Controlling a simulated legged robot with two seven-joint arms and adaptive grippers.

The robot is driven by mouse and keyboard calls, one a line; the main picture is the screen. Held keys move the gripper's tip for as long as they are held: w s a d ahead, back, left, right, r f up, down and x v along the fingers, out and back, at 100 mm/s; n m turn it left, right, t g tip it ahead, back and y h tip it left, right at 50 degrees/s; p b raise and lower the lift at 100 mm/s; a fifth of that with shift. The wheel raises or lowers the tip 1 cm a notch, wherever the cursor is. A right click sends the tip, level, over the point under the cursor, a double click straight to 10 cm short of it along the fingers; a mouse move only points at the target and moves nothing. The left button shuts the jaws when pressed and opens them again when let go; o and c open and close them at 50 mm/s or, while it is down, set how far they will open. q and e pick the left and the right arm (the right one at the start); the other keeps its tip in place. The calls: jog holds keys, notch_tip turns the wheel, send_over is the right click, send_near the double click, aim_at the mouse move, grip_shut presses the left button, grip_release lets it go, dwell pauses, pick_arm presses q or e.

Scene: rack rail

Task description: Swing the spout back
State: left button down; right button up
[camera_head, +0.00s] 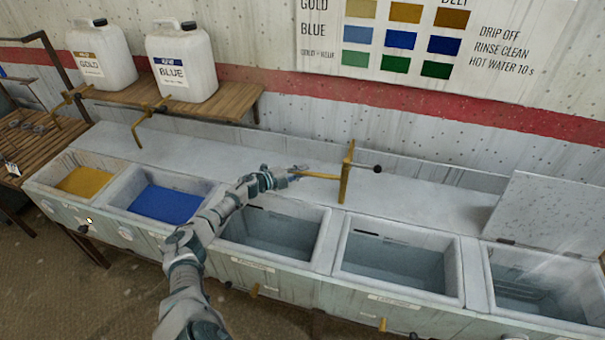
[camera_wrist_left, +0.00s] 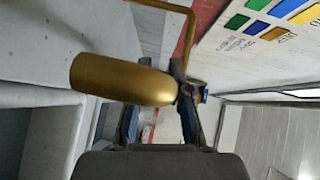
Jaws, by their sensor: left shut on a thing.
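The brass spout (camera_head: 318,175) extends left from its upright post (camera_head: 346,175), which stands on the counter behind the basins. A dark knob (camera_head: 377,169) sits at the post's right. My left gripper (camera_head: 298,173) is shut on the spout near its free left end. The fingers' exact contact is partly hidden. My right gripper is not in view.
Below the spout are empty grey basins (camera_head: 325,245). Basins of gold (camera_head: 85,182) and blue liquid (camera_head: 167,204) are at left. White jugs (camera_head: 181,62) stand on a wooden shelf (camera_head: 228,103). A raised lid (camera_head: 548,215) is at right. A colour chart (camera_head: 430,35) hangs behind.

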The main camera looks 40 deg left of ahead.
pick_arm(q)
jog(key=shift+f, duration=0.15)
jog(key=c, duration=1.1)
grip_release()
jog(key=shift+s, duration=0.1)
jog(key=shift+o, duration=0.2)
jog(key=shift+s, duration=0.1)
jog(key=v, duration=1.1)
jog(key=shift+s+a, duration=0.2)
jog(key=shift+s, duration=0.1)
